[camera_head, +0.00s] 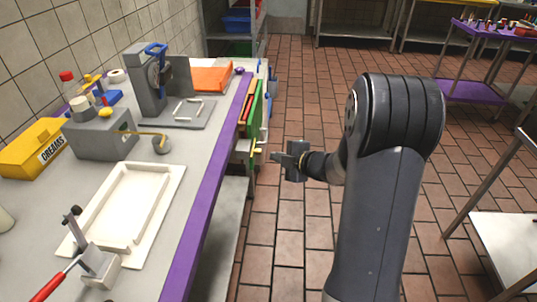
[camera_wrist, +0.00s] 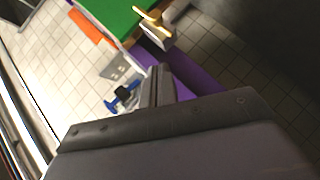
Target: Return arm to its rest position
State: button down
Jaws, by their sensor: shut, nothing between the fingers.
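My gripper (camera_head: 281,160) is at the end of my dark grey arm, in the middle of the head view. It points left toward the side of the counter and is held in the air over the aisle. Its fingers are shut and hold nothing. In the wrist view, my gripper (camera_wrist: 158,78) shows its two fingers side by side, with the counter's purple edge beyond them. A green panel with a yellow handle (camera_head: 258,150) is on the counter's side, just left of the gripper; the same handle (camera_wrist: 153,18) shows at the top of the wrist view. I see no contact between them.
The counter (camera_head: 193,165) carries a white tray (camera_head: 168,200), a grey box (camera_head: 105,137), a yellow box (camera_head: 35,148) and a press-like device with a blue handle (camera_head: 150,80). A metal table (camera_head: 505,240) stands at the right. The tiled floor (camera_head: 290,230) between is clear.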

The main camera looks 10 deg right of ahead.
jog(key=v, duration=0.2)
jog(key=shift+s+d+r, duration=0.1)
jog(key=shift+s+d, duration=0.05)
jog(key=shift+s, duration=0.15)
